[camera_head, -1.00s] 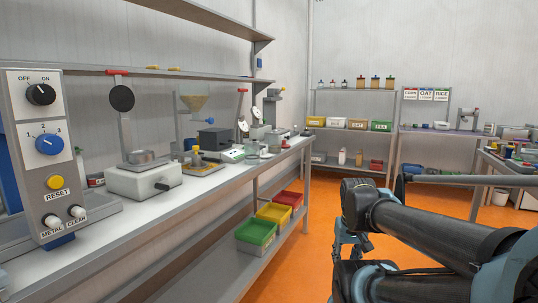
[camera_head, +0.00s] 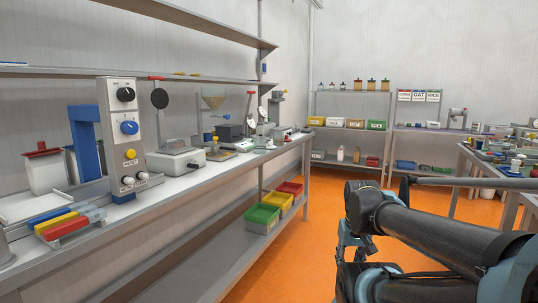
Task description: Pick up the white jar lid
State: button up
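I cannot pick out the white jar lid with certainty. Small white items stand among the clutter on the right-hand table (camera_head: 478,160), but they are too small to identify. My arm (camera_head: 430,235) reaches in from the lower right, with black links and teal joints. I cannot make out gripper fingertips in this view, nor anything held.
A long grey workbench (camera_head: 190,187) along the left wall carries a control panel (camera_head: 126,135) and several devices. Green (camera_head: 262,219), yellow and red bins sit on its lower shelf. Shelving (camera_head: 347,104) stands at the back. The orange floor (camera_head: 300,255) between is clear.

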aim_at(270, 146)
jog(key=u, duration=0.1)
jog(key=k, duration=0.2)
jog(key=z, duration=0.6)
jog(key=i, duration=2.05)
jog(key=u, duration=0.65)
jog(key=i, duration=0.3)
jog(key=u, duration=0.35)
